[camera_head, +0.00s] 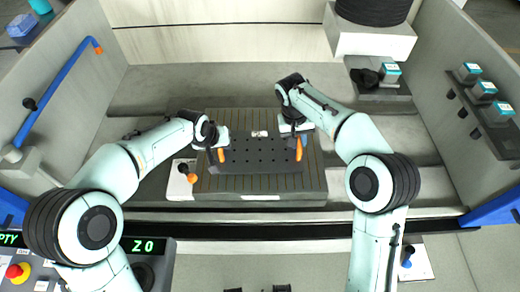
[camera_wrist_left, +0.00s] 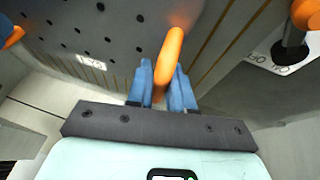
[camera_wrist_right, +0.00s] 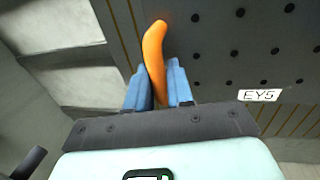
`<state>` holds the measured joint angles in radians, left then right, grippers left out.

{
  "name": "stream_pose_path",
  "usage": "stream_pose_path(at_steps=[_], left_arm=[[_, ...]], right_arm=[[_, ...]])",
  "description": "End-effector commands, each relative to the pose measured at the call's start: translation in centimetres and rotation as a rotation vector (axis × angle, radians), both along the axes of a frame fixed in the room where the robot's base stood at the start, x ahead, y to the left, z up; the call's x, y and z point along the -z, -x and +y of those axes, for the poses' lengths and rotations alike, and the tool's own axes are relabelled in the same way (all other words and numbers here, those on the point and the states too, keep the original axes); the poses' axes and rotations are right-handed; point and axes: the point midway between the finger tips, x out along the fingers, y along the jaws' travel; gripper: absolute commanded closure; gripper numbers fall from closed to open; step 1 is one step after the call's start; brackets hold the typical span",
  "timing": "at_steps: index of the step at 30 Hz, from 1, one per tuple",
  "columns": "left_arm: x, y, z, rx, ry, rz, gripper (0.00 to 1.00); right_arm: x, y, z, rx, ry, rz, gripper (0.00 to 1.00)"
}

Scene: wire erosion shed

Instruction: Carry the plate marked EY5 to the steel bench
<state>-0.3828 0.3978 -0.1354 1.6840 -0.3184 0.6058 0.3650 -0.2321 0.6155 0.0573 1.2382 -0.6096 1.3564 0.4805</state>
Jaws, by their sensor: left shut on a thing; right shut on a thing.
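The EY5 plate (camera_head: 258,155) is a dark slab with rows of holes and an upright orange handle at each side. Its white label, reading EY5, shows in the right wrist view (camera_wrist_right: 259,95). My left gripper (camera_wrist_left: 165,80) is shut on the left orange handle (camera_wrist_left: 170,50). My right gripper (camera_wrist_right: 158,78) is shut on the right orange handle (camera_wrist_right: 154,45). The plate is over a grooved bed (camera_head: 315,182); I cannot tell whether it touches it. I cannot make out which surface is the steel bench.
A black and orange knob on a white card (camera_head: 181,180) is close left of the plate. Grey tank walls rise left (camera_head: 70,85) and right (camera_head: 440,90), with blue-labelled boxes (camera_head: 484,90) on the right. A control panel with a red button (camera_head: 15,271) is at lower left.

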Motion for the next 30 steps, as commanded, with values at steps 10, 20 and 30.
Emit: stream_pose_path(at_steps=[10,20,30], left_arm=[[-0.1,0.0,0.0,0.0,0.0,0.0,1.0],[-0.4,-0.1,-0.1,0.0,0.002,-0.006,1.0],[-3.7,-1.3,-0.1,0.001,0.002,-0.027,1.0]], right_arm=[[-0.1,-0.1,0.0,0.001,0.0,-0.002,1.0],[-0.4,-0.2,0.0,0.001,-0.001,-0.007,1.0],[-3.7,-1.3,0.0,0.001,0.0,-0.028,1.0]])
